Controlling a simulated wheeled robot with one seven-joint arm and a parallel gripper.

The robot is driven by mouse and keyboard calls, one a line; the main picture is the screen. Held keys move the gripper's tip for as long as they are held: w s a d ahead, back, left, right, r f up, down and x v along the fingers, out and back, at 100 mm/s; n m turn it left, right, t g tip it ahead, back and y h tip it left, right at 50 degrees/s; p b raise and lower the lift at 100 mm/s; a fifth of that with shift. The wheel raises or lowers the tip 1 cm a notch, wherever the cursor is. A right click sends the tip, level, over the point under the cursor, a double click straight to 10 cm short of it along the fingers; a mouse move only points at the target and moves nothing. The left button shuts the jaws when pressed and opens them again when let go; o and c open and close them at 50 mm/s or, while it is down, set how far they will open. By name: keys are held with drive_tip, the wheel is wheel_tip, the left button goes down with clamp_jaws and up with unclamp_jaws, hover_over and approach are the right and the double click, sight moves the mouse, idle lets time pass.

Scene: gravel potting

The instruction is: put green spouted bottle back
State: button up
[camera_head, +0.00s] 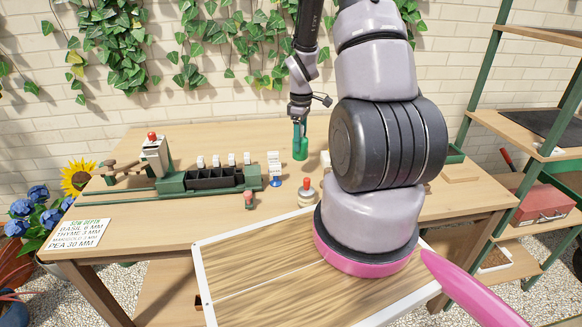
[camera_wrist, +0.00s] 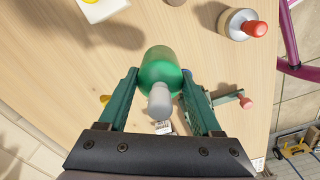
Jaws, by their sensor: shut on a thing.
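The green spouted bottle (camera_wrist: 160,66) is between the two fingers of my gripper (camera_wrist: 160,88) in the wrist view. Its grey spout points toward the wrist camera. In the head view my gripper (camera_head: 300,121) is above the far middle of the wooden table, shut on the upper part of the green bottle (camera_head: 300,148), which hangs upright below it. I cannot tell whether the bottle's base touches the table. The spout is hidden in the head view.
A red-topped container (camera_head: 306,191) stands in front of the bottle, also seen in the wrist view (camera_wrist: 238,24). A blue-based label stand (camera_head: 275,169) and a green rack with black cells (camera_head: 215,179) are left. A wooden board (camera_head: 290,270) lies in front.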

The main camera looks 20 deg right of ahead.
sight(300, 159)
wheel_tip(300, 159, down, 4)
drive_tip(key=shift+a+r, duration=0.1)
drive_tip(key=shift+f, duration=2.1)
drive_tip(key=o, duration=1.1)
drive_tip(key=shift+f, duration=0.15)
